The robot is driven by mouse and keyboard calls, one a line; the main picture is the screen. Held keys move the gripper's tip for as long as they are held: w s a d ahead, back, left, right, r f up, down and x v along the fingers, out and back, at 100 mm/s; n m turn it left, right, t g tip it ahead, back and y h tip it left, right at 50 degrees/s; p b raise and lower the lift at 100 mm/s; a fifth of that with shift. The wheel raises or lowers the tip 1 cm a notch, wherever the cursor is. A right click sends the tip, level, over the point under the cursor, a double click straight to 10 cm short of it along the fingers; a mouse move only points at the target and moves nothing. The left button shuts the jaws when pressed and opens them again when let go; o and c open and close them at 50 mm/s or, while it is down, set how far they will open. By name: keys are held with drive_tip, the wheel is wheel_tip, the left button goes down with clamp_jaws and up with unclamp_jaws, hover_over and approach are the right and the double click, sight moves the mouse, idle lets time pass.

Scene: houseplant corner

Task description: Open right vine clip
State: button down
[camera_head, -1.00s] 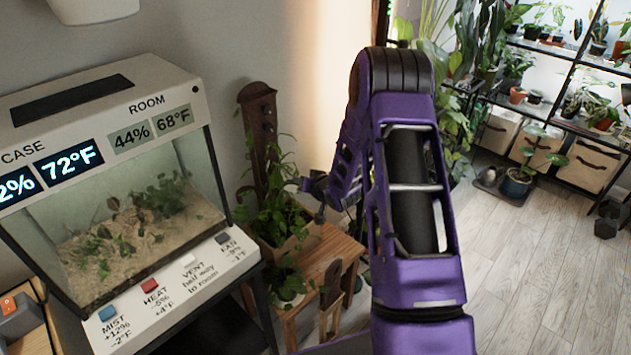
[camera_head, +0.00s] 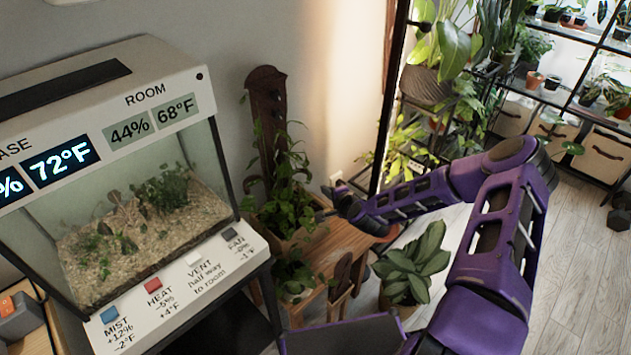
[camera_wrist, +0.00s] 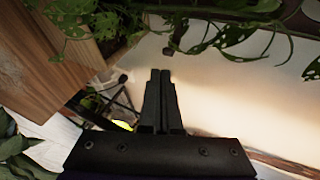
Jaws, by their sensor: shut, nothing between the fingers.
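A vine plant (camera_head: 283,190) grows from a wooden planter against a dark wooden support board (camera_head: 266,95) with small knobs, in the head view. The right vine clip cannot be made out clearly. My gripper (camera_head: 322,214) is just right of the vine. In the wrist view my gripper (camera_wrist: 162,73) is shut and empty, its fingers pointing toward hanging vine leaves (camera_wrist: 230,35) and the pale wall.
A glass terrarium case (camera_head: 130,215) with buttons stands at the left. A wooden stand (camera_head: 345,240) is under the planter. A broad-leaved plant (camera_head: 410,265) stands beside my arm.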

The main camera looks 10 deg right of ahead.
approach(311, 178)
drive_tip(key=d+x, duration=0.1)
drive_tip(key=x, duration=0.4)
drive_tip(key=shift+w+a+f+b, duration=0.3)
drive_tip(key=shift+w+a, duration=0.3)
drive_tip(key=shift+a, duration=0.05)
